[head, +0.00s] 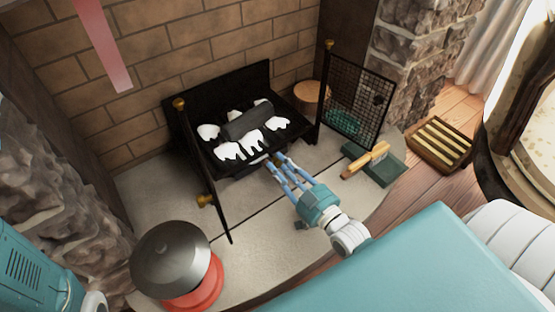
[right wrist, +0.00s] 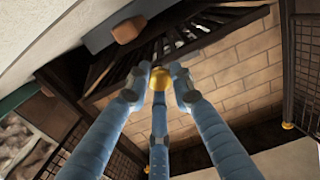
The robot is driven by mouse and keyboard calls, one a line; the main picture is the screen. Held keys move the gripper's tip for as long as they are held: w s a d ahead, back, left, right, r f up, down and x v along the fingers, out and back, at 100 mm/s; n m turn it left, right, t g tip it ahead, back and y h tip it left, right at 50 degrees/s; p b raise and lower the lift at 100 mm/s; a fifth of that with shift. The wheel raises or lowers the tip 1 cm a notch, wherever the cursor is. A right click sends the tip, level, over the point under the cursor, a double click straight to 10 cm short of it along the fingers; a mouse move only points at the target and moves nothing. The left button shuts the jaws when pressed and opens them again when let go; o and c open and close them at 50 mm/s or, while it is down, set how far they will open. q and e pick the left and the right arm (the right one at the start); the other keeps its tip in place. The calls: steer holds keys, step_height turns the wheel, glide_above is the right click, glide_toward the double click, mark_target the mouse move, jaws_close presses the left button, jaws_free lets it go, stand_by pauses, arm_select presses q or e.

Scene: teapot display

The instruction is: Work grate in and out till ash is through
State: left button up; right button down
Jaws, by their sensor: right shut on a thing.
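The black grate (head: 245,78) stands in the brick fireplace, with a dark log (head: 247,121) and several white ash patches (head: 253,141) on it. My right gripper (head: 275,163) reaches in from the front right to the grate's front edge. In the right wrist view its fingers (right wrist: 160,80) are shut on a gold knob (right wrist: 158,78), just by the dark grate bars (right wrist: 185,42). In the head view the knob is mostly hidden by the fingers. The space below the grate is hard to see. My left gripper is not in view.
Mesh screen panels (head: 357,100) stand open at the grate's sides. A dark-domed red pot (head: 170,258) stands front left. A green dustpan (head: 388,170) with a brush (head: 366,160) and a crate of yellow sticks (head: 438,152) lie right. The pale hearth (head: 255,240) is clear in front.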

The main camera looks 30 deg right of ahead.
steer(key=shift+s+d+r+p, duration=0.1)
steer(key=shift+s+r+p, duration=0.15)
steer(key=shift+s, duration=0.4)
steer(key=shift+s+d+r+p, duration=0.1)
steer(key=shift+s+p, duration=0.15)
steer(key=shift+s, duration=0.35)
steer(key=shift+f, duration=0.15)
steer(key=c, duration=1.5)
jaws_free()
steer(key=shift+s, duration=0.15)
steer(key=s, duration=0.4)
steer(key=s+d, duration=0.1)
steer(key=s, duration=0.7)
steer(key=shift+d, duration=0.35)
steer(key=shift+c, duration=0.2)
